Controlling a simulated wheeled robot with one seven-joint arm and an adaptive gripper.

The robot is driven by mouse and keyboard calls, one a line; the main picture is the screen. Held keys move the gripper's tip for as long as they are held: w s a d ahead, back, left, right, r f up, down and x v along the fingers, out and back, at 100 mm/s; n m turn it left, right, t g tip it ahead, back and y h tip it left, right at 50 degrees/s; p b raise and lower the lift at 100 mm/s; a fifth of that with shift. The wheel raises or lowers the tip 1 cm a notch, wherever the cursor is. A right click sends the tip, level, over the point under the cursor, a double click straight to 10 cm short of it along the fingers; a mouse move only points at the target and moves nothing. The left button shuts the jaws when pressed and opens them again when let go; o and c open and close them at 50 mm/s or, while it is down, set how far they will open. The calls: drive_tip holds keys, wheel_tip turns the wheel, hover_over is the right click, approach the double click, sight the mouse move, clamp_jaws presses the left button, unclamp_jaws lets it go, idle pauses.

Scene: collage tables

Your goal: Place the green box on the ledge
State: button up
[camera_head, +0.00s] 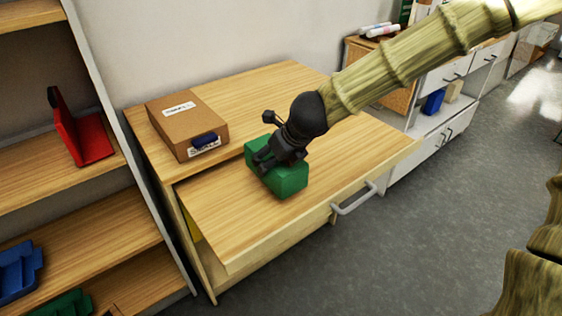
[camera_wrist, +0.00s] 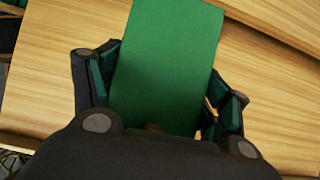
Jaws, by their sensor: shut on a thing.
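The green box (camera_head: 284,180) is at the wooden cabinet, over the lower pulled-out surface (camera_head: 240,225) that has a grey handle. My gripper (camera_head: 266,160) reaches down onto it from above and is shut on it. In the wrist view the green box (camera_wrist: 168,62) lies between the two fingers of my gripper (camera_wrist: 160,100), with wood behind it. I cannot tell whether its underside touches the wood. Which surface is the ledge is not clear from the pictures.
A cardboard box (camera_head: 187,122) with a dark blue item on it stands on the cabinet top at the left. Open shelves at the far left hold a red bin (camera_head: 82,138) and a blue bin (camera_head: 18,272). The pulled-out surface is bare around the green box.

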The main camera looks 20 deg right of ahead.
drive_tip(key=shift+w+d, duration=0.5)
drive_tip(key=shift+d, duration=0.2)
drive_tip(key=shift+w+d+f+b, duration=0.1)
drive_tip(key=shift+d+f+b, duration=0.05)
drive_tip(key=shift+f, duration=0.8)
drive_tip(key=shift+w+d+f+b, duration=0.1)
drive_tip(key=shift+f+b, duration=0.05)
drive_tip(key=shift+f, duration=0.75)
drive_tip(key=shift+f, duration=0.15)
drive_tip(key=o, duration=1.1)
drive_tip(key=shift+c, duration=0.2)
drive_tip(key=shift+r, duration=0.25)
drive_tip(key=shift+p+v, duration=1.45)
drive_tip(key=shift+v, duration=4.5)
